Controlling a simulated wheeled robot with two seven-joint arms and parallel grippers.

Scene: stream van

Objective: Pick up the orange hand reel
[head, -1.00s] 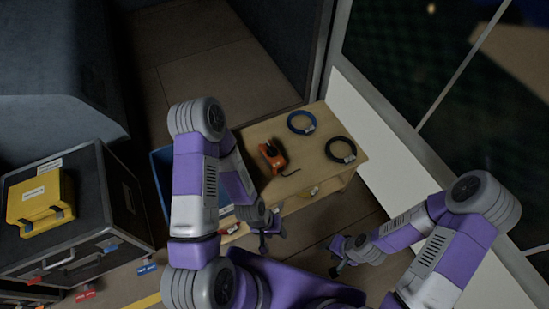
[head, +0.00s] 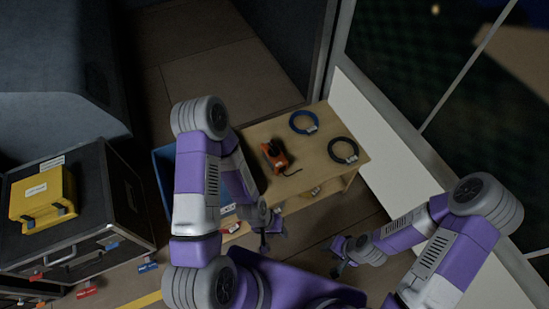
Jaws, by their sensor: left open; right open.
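The orange hand reel (head: 280,161), with a black top and a dark cord trailing to its right, sits on the wooden shelf unit's top (head: 310,165). My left gripper (head: 267,244) is open and empty, below and in front of the shelf, apart from the reel. My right gripper (head: 337,262) is open and empty, further right and lower in the picture, also apart from the reel. My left arm covers the left part of the shelf.
A blue cable coil (head: 303,123) and a black cable coil (head: 342,151) lie right of the reel. A blue bin (head: 163,178) stands left of the shelf, partly hidden. A yellow case (head: 44,198) rests on a black flight case (head: 100,200). A white wall panel (head: 385,150) bounds the right.

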